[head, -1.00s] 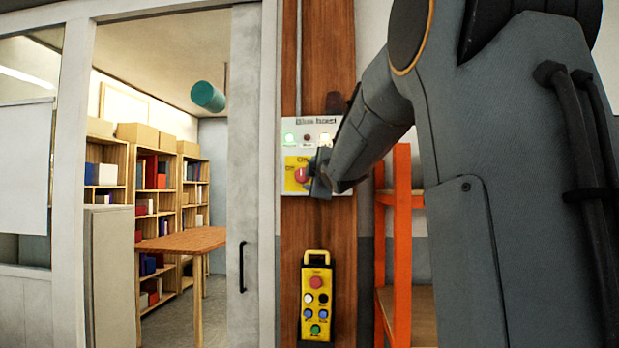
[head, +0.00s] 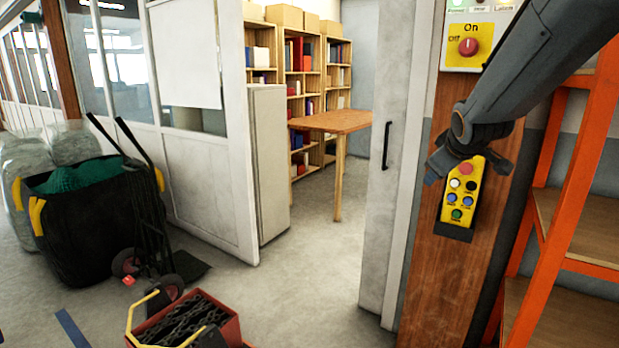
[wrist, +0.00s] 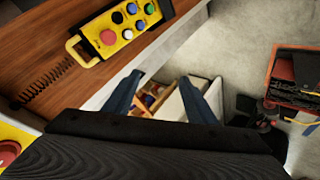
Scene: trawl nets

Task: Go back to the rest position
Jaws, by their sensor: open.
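My gripper (wrist: 158,95) shows in the wrist view with its two blue-grey fingers spread apart and nothing between them. In the head view my gripper (head: 436,172) hangs in front of the wooden post (head: 418,280), just left of the yellow pendant control box (head: 463,196). It overlaps the box's upper left in the picture; I cannot tell whether they touch. The box has a red button and several coloured ones, and also shows in the wrist view (wrist: 122,30). The yellow panel with a red knob (head: 468,47) is above my gripper.
An orange shelf rack (head: 570,200) stands close on the right. A sliding door (head: 385,180) is left of the post. A red crate of chain (head: 190,325), a hand truck (head: 150,220) and a black bag (head: 85,220) stand on the left. The floor before the doorway is clear.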

